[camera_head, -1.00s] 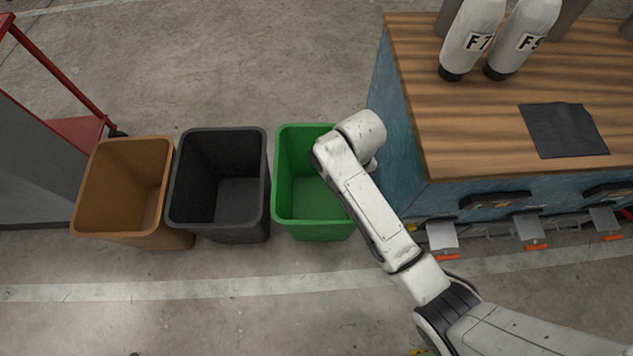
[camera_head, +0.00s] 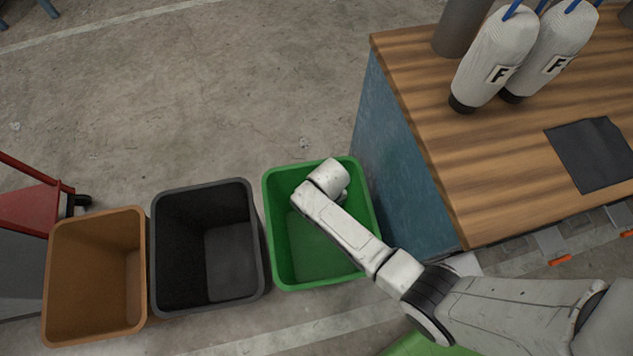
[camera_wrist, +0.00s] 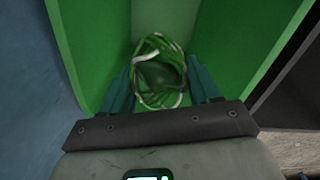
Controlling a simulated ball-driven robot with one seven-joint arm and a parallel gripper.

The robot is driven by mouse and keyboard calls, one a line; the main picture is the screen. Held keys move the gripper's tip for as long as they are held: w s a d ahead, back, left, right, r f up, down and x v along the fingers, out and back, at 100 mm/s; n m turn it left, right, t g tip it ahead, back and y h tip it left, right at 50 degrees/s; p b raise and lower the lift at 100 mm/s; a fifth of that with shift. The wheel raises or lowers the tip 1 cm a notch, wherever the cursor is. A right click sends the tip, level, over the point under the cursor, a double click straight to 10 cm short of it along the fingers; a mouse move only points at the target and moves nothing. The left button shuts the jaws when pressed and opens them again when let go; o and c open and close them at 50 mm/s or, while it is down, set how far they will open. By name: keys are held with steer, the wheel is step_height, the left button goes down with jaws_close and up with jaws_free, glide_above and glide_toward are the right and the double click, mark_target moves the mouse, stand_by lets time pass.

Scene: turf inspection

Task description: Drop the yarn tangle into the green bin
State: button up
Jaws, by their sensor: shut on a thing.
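The yarn tangle (camera_wrist: 160,97), a loose coil of green and white strands, is between the two fingers of my gripper (camera_wrist: 162,88) in the wrist view. My gripper is shut on it. Behind and around the yarn are the green walls of the green bin (camera_wrist: 88,40). In the head view the green bin (camera_head: 282,235) stands at the right end of a row of bins. My arm reaches over its right rim, with the wrist above its opening. My own arm hides the fingers and the yarn in the head view.
A black bin (camera_head: 164,245) and a brown bin (camera_head: 57,275) stand to the left of the green one. A red cart (camera_head: 35,205) is at far left.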

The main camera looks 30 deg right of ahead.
step_height(320, 180, down, 6)
steer(key=b, duration=0.5)
steer(key=shift+r, duration=0.25)
steer(key=o, duration=1.1)
step_height(320, 180, up, 11)
steer(key=p, duration=0.3)
steer(key=shift+f, duration=0.1)
